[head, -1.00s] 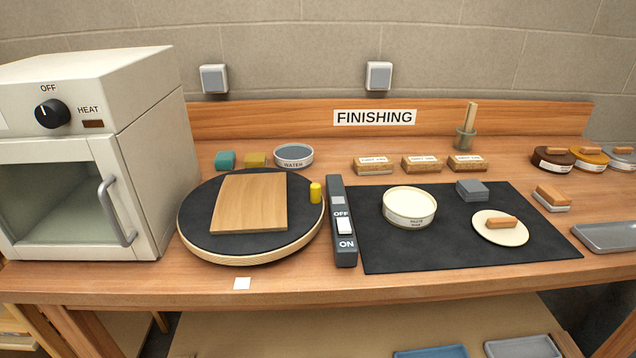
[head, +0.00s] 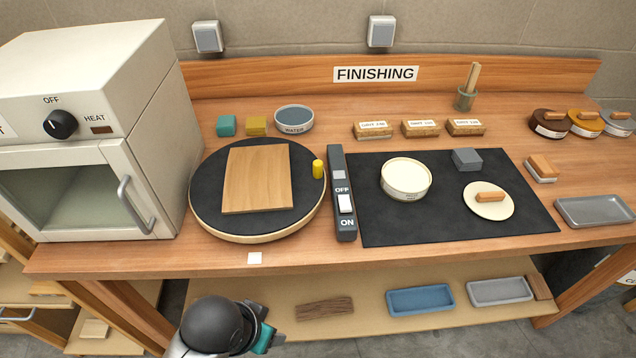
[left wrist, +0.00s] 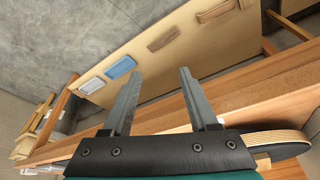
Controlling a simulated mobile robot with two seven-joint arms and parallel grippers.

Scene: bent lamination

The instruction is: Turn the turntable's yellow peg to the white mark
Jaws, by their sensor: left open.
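The round black turntable (head: 207,190) sits on the bench, left of centre, with a wooden board (head: 257,178) lying on it. The yellow peg (head: 318,169) stands upright at the turntable's right edge. The white mark (head: 255,258) is a small square on the bench's front edge, in front of the turntable. My left arm comes in at the bottom of the head view, below the bench front; its fingers are not clearly shown there. In the left wrist view my left gripper (left wrist: 158,98) is open and empty, with part of the turntable's rim (left wrist: 272,141) at lower right. My right gripper is not in view.
A dark switch bar (head: 341,205) stands just right of the peg. A black mat (head: 375,228) with a tin and a lid lies further right. A white oven (head: 90,130) stands close on the left. A lower shelf (head: 370,322) holds trays.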

